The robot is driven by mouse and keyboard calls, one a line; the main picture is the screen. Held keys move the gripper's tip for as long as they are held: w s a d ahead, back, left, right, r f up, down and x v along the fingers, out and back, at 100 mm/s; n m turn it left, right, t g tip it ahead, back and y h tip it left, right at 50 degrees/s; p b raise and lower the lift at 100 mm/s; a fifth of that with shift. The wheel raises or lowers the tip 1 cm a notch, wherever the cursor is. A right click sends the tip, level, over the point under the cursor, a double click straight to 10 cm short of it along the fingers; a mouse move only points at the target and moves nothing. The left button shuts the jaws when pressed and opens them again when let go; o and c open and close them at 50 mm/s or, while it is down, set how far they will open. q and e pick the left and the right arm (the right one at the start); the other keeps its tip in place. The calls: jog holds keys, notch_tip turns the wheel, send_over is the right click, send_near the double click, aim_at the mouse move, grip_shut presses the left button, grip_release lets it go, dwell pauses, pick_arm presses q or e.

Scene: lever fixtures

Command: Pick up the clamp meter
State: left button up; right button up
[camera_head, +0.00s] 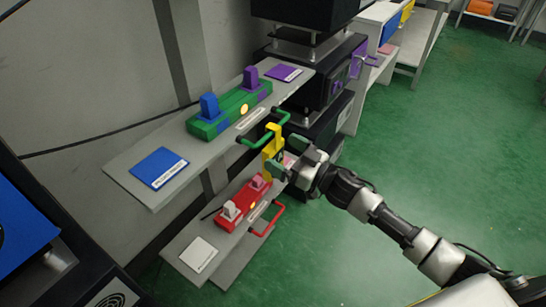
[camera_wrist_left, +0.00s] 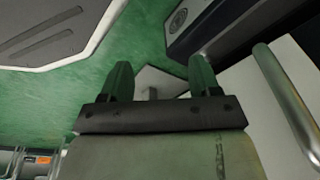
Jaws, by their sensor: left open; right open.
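The clamp meter looks to be the upright yellow object (camera_head: 271,143) in the head view, beside the green handle at the end of the upper shelf. My right gripper (camera_head: 288,158) is open right beside it, with its green fingertips close to its lower part. One finger overlaps the lower part in the picture, and I cannot tell whether they touch. My left gripper (camera_wrist_left: 161,80) shows only in the left wrist view, open, with nothing visible between its fingers.
The upper shelf (camera_head: 130,178) carries a green lever fixture (camera_head: 232,112) with blue and purple levers. The lower shelf (camera_head: 235,258) carries a red fixture (camera_head: 240,207) and a red handle (camera_head: 268,220). Black equipment (camera_head: 325,85) stands behind. The green floor on the right is open.

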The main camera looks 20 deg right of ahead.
aim_at(277, 149)
jog(key=x, duration=0.5)
jog(key=shift+w+f+b, duration=0.3)
jog(key=shift+w+f, duration=0.05)
jog(key=shift+w, duration=0.05)
jog(key=c, duration=1.1)
pick_arm(q)
jog(key=shift+w+d+r, duration=0.1)
jog(key=shift+w+r, duration=0.5)
jog(key=shift+r, duration=0.15)
pick_arm(e)
jog(key=shift+r, duration=0.1)
